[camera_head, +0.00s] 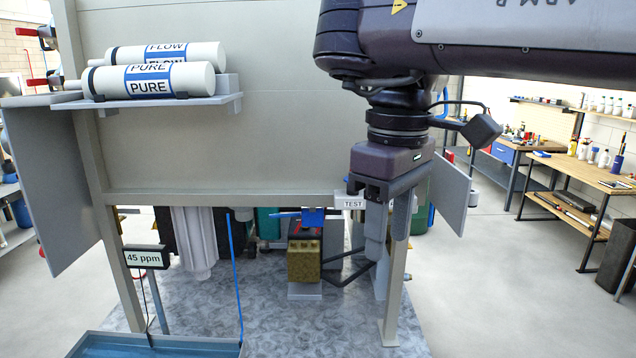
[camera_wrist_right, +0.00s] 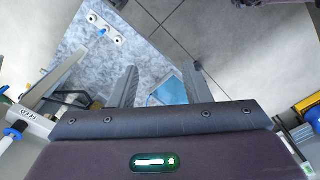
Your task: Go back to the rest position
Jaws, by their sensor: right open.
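In the right wrist view the two fingers of the gripper (camera_wrist_right: 163,80) stand apart over the floor area. My left gripper is not in view. Two white membrane tubes lie on the grey shelf (camera_head: 228,103) at the upper left: the front one with a blue PURE band (camera_head: 150,82), the rear one (camera_head: 205,52) marked FLOW, partly hidden behind it.
A meter reading 45 ppm (camera_head: 144,257) stands at lower left, above a blue tray (camera_head: 160,345). A yellowish block-like unit (camera_head: 304,260) sits under the panel, left of my right gripper.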

